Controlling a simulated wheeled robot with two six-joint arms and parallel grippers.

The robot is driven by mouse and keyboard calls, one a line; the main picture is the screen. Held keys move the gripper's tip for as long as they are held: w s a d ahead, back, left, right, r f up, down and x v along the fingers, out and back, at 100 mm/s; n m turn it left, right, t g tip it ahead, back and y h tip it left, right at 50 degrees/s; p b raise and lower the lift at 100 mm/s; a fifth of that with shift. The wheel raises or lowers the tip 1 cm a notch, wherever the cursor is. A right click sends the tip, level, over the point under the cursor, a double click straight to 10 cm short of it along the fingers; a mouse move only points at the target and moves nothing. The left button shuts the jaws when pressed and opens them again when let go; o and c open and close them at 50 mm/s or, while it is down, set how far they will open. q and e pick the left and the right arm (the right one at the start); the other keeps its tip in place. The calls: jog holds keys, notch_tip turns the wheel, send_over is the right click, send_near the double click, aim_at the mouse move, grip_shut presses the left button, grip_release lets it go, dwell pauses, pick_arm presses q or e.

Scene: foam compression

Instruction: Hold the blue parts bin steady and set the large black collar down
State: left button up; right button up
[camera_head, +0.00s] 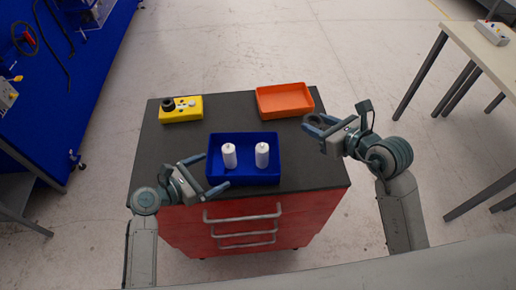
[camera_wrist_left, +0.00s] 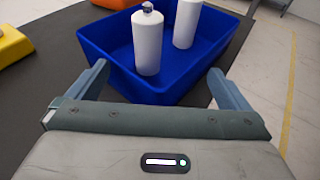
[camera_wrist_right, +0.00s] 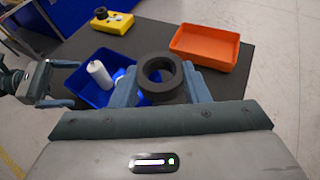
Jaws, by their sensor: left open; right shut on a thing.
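The blue parts bin (camera_head: 272,178) sits near the middle of the dark cart top, with two white bottles (camera_head: 229,156) (camera_head: 262,155) upright in it. My left gripper (camera_head: 206,174) is open at the bin's near left corner. In the left wrist view the bin (camera_wrist_left: 93,43) lies between and just beyond the spread fingers; whether they touch it I cannot tell. My right gripper (camera_head: 316,125) is shut on the large black collar (camera_wrist_right: 147,89), held above the cart's right side, right of the bin. The collar's ring opening faces up in the right wrist view.
A yellow block (camera_head: 190,111) with a black round piece (camera_head: 168,104) stands at the back left of the cart top (camera_head: 228,106). An empty orange tray (camera_head: 286,101) lies at the back right. Bare surface shows between them and at the cart's right side.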

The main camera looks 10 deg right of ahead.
aim_at(238, 167)
pick_arm(q)
jog(key=shift+s+d+f, duration=0.15)
jog(key=shift+d+f, duration=0.05)
jog(key=shift+f, duration=0.1)
pick_arm(e)
jog(key=shift+s+r, duration=0.15)
jog(key=shift+s, duration=0.15)
pick_arm(q)
jog(key=b+x, duration=0.5)
jog(key=x, duration=0.1)
jog(key=shift+d+f, duration=0.2)
jog(key=shift+f, duration=0.1)
jog(key=shift+w+d+p, duration=0.55)
jog(key=shift+w+d, duration=0.2)
jog(key=shift+x, duration=0.8)
pick_arm(e)
jog(key=shift+w+d+f, duration=0.15)
jog(key=shift+f, duration=1.7)
pick_arm(q)
grip_shut()
jog(key=c, duration=0.6)
grip_release()
